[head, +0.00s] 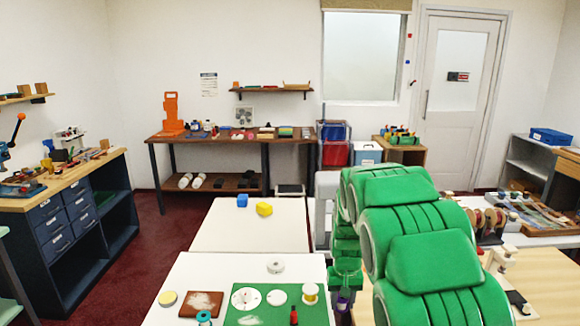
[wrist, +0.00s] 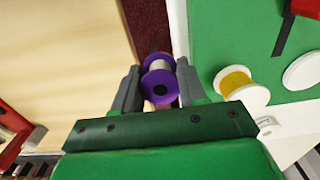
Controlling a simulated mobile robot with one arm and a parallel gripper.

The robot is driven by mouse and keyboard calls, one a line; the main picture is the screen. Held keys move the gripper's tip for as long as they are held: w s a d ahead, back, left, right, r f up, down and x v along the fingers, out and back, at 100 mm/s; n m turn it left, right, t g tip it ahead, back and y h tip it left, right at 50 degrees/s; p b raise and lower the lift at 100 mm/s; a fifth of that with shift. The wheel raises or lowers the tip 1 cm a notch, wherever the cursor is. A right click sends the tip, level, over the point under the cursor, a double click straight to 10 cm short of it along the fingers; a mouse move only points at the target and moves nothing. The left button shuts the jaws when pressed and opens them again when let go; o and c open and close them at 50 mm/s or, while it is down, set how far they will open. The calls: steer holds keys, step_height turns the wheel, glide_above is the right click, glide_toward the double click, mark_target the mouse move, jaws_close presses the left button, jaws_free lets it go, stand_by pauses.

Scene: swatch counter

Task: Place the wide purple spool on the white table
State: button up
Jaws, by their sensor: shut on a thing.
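The purple spool (wrist: 158,82) has purple flanges and a pale middle. My gripper (wrist: 157,88) is shut on it, with one finger on each side, in the wrist view. In the head view, my gripper (head: 343,298) is small, near the bottom edge, and the spool is mostly hidden by it. The spool appears over the gap between a wooden top and the near white table (head: 185,272). That table's white edge (wrist: 179,30) shows right of the spool in the wrist view. Another white table (head: 225,238) stands behind it.
A green mat (head: 245,318) on the near table bears white discs, a yellow spool (head: 310,291) and a red item (head: 294,315). A wooden top (wrist: 70,60) lies left in the wrist view.

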stand_by(0.4)
steer(key=s+d+r+m, duration=0.2)
steer(key=s+d+m, duration=0.2)
steer(key=d, duration=0.7)
steer(key=s+d+r+m, duration=0.2)
steer(key=s+d+m, duration=0.15)
steer(key=d, duration=0.75)
steer(key=s+d+r+m, duration=0.1)
steer(key=s+d+m, duration=0.3)
steer(key=d, duration=0.7)
steer(key=shift+m, duration=0.55)
steer(key=w+d+f, duration=0.2)
steer(key=w, duration=0.1)
steer(key=w+d+f, duration=0.2)
steer(key=w+f, duration=0.1)
steer(key=w, duration=0.1)
steer(key=w+d+f, duration=0.2)
steer(key=w+f, duration=0.1)
steer(key=w, duration=0.1)
steer(key=shift+w+d, duration=0.1)
steer(key=shift+w, duration=0.15)
steer(key=shift+w+d+f, duration=0.3)
steer(key=shift+w+f, duration=0.25)
steer(key=shift+f, duration=1.75)
steer(key=shift+f, duration=0.15)
steer(key=o, duration=1.1)
